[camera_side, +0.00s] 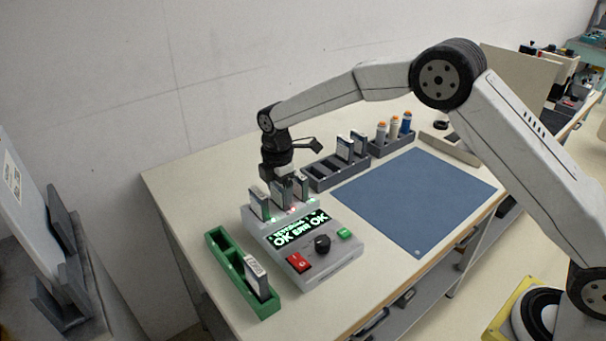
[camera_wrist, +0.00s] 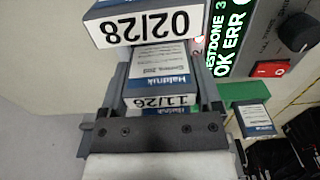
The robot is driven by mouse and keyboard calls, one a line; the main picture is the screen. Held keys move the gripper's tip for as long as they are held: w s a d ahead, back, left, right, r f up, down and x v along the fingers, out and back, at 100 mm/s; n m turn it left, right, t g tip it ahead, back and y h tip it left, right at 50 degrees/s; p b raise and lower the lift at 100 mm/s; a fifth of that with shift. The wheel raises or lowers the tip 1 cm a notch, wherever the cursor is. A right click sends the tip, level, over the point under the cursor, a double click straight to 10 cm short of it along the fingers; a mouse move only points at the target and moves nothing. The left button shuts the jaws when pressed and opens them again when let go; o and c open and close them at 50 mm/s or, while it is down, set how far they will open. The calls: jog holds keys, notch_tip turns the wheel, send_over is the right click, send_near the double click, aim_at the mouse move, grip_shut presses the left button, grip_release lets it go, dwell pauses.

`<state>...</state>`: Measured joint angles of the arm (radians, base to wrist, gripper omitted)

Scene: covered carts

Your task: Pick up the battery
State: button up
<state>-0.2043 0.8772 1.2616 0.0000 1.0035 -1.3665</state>
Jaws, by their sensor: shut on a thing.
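A grey tester (camera_side: 335,262) with a lit display (camera_side: 298,232) reading OK, ERR, OK stands on the bench. Batteries stand upright at its back: a left one (camera_side: 260,203), a right one (camera_side: 301,187) and a middle one (camera_side: 283,192) under my gripper (camera_side: 283,180). In the wrist view, my gripper (camera_wrist: 165,85) is shut on the middle battery (camera_wrist: 160,60), labelled 11/26, with a finger on each side. A battery marked 02/28 (camera_wrist: 148,22) is close beyond it. Whether the held battery's lower end is still in its slot is hidden.
A green tray (camera_side: 222,258) holding one battery (camera_side: 257,277) is in front left of the tester. A dark tray (camera_side: 322,177) with two batteries and a rack (camera_side: 390,147) of capped bottles stand behind. A blue mat (camera_side: 415,197) lies clear on the right.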

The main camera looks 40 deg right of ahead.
notch_tip(320, 180, up, 10)
jog(key=shift+f, duration=0.15)
dwell(0.4)
dwell(0.4)
jog(key=shift+r, duration=0.5)
notch_tip(320, 180, up, 7)
jog(key=s+d, duration=0.4)
jog(key=d, duration=0.3)
jog(key=s+d, duration=0.3)
jog(key=d, duration=0.5)
jog(key=f, duration=0.5)
jog(key=shift+s+d+f, duration=0.1)
jog(key=shift+s+f, duration=0.25)
jog(key=shift+f, duration=0.05)
